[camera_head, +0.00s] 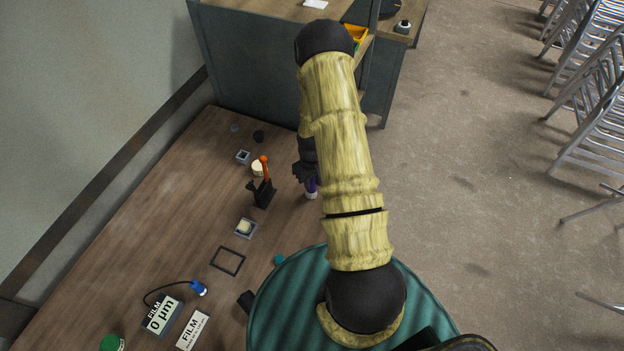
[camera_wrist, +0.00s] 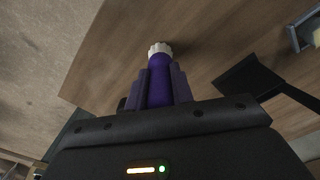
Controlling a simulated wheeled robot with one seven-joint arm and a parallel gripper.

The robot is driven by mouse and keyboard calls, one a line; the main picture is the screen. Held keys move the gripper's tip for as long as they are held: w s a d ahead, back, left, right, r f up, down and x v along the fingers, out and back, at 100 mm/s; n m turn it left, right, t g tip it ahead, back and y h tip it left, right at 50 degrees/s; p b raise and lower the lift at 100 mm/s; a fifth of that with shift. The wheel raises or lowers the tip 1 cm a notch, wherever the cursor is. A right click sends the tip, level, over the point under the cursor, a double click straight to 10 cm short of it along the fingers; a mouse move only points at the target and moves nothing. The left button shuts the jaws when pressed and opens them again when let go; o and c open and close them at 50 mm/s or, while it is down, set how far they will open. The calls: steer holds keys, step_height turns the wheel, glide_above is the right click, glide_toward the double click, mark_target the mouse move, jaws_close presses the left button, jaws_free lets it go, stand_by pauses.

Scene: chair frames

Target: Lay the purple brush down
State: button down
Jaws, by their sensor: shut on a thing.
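The purple brush (camera_wrist: 160,88) is held between the fingers of my gripper (camera_wrist: 162,85), and its pale bristle end (camera_wrist: 159,48) points away from the wrist. In the head view the brush (camera_head: 311,186) shows below my dark gripper (camera_head: 308,178), near the right edge of the brown table (camera_head: 190,190). It looks close to upright, bristles down. Whether the bristles touch the table I cannot tell. My arm hides part of the area to the right.
A black stand (camera_head: 264,194) with an orange-handled tool (camera_head: 265,168) is just left of my gripper. Bare table lies left of the stand.

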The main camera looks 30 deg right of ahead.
steer(key=shift+f, duration=0.2)
steer(key=c, duration=1.2)
jaws_free()
steer(key=shift+r, duration=0.1)
step_height(320, 180, up, 12)
steer(key=b, duration=0.4)
steer(key=shift+w, duration=0.1)
steer(key=shift+r, duration=0.1)
